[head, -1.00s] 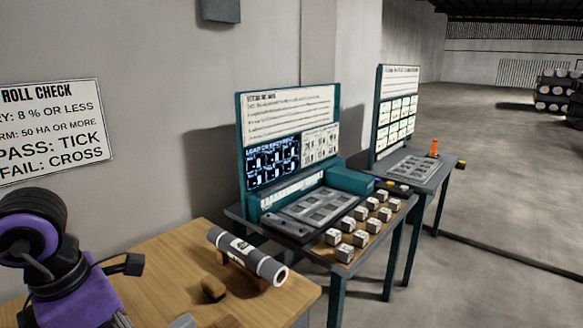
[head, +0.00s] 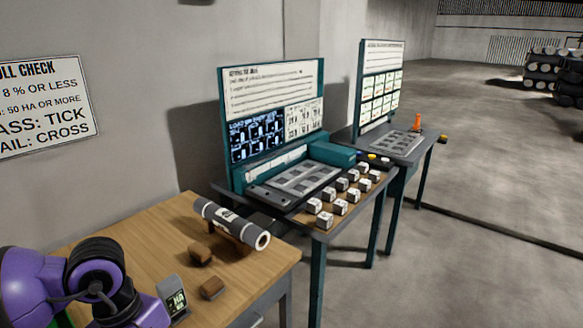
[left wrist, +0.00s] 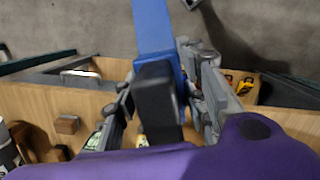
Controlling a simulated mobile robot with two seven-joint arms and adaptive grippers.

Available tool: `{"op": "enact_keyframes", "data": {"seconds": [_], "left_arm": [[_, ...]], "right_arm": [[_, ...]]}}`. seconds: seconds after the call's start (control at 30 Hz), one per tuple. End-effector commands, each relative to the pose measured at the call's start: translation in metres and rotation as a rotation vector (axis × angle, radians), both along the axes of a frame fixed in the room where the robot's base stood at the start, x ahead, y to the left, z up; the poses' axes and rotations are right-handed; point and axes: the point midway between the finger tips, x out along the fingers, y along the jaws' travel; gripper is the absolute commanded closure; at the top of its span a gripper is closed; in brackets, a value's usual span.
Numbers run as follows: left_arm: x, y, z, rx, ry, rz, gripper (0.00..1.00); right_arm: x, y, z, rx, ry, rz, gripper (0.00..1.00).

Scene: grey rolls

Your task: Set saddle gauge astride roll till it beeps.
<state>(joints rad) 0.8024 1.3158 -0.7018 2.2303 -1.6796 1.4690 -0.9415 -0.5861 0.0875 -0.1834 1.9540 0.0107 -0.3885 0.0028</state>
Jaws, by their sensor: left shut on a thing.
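A dark grey roll (head: 228,221) with a white label and pale hollow end lies on a wooden cradle on the table. Part of a grey and white thing, probably this roll, shows at the left edge of the left wrist view (left wrist: 8,152). My left gripper (left wrist: 165,95) is shut on a blue bar with a black block (left wrist: 158,100), seen from close up; I cannot tell if this is the saddle gauge. A small grey device with a lit screen (head: 174,298) shows beside my purple left arm in the head view. My left fingertips are hidden there. My right gripper is out of view.
A teal station (head: 270,120) with a tray and several white cubes stands behind to the right. A wall sign (head: 45,105) hangs at left.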

Motion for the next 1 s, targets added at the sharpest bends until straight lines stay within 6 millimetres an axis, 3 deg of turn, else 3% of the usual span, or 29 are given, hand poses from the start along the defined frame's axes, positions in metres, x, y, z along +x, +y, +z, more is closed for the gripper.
{"op": "enact_keyframes", "data": {"seconds": [0.2,0.5,0.63,0.7,0.8,0.9,1.0], "left_arm": [[-0.003,-0.024,-0.055,-0.009,0.002,-0.569,1.0],[-0.006,-0.04,-0.1,-0.011,0.002,-1.051,1.0],[-0.007,-0.044,-0.113,-0.014,0.003,-1.187,1.0],[-0.008,-0.045,-0.112,-0.018,0.002,-1.179,1.0],[-0.008,-0.045,-0.112,-0.017,0.0,-1.176,1.0],[-0.008,-0.044,-0.112,-0.017,0.001,-1.173,1.0],[-0.002,-0.043,-0.096,0.001,-0.021,-1.174,1.0]], "right_arm": [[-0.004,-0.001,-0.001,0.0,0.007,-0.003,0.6],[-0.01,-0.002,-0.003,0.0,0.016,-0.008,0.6],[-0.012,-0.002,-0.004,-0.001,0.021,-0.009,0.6],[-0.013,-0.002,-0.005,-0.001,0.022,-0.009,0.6],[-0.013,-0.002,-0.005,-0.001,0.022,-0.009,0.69],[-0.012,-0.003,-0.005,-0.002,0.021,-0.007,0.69],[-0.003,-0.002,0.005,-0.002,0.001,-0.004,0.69]]}}
